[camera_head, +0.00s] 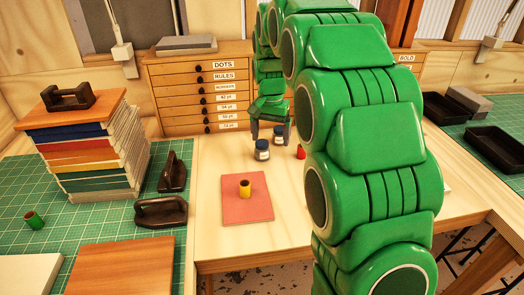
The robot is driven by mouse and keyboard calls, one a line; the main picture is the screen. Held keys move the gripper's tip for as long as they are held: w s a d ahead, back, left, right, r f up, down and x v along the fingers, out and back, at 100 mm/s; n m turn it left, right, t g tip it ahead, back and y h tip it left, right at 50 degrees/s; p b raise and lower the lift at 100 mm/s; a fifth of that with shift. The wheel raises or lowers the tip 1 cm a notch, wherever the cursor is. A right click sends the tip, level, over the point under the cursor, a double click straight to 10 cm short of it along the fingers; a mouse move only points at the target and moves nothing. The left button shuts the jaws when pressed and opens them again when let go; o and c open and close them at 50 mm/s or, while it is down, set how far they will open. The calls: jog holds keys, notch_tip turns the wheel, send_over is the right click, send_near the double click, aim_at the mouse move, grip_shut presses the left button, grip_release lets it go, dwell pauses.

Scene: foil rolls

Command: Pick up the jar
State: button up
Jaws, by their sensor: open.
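Two small dark jars with pale labels stand upright on the wooden table: a nearer jar (262,151) and one slightly behind and right of it (278,136). My gripper (270,128) points down at the jars from behind, its fingers apart. The left finger is close above and behind the nearer jar. The right finger is close to the farther jar. I cannot tell whether either finger touches a jar or how far each jar lies between them.
A yellow roll (244,190) stands on a pink mat (235,213) in front. A small red object (301,152) is partly hidden by my green arm. A labelled drawer cabinet (165,97) stands behind. Stacked books (95,160) and dark tools (162,212) are on the left.

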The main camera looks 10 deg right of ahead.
jog(key=m, duration=0.1)
send_over(262, 142)
jog(key=f, duration=0.4)
jog(key=shift+s+f, duration=0.25)
jog(key=shift+f, duration=0.1)
jog(key=shift+w+f, duration=0.15)
jog(key=shift+f, duration=3.75)
jog(key=shift+c, duration=0.3)
jog(key=c, duration=1.2)
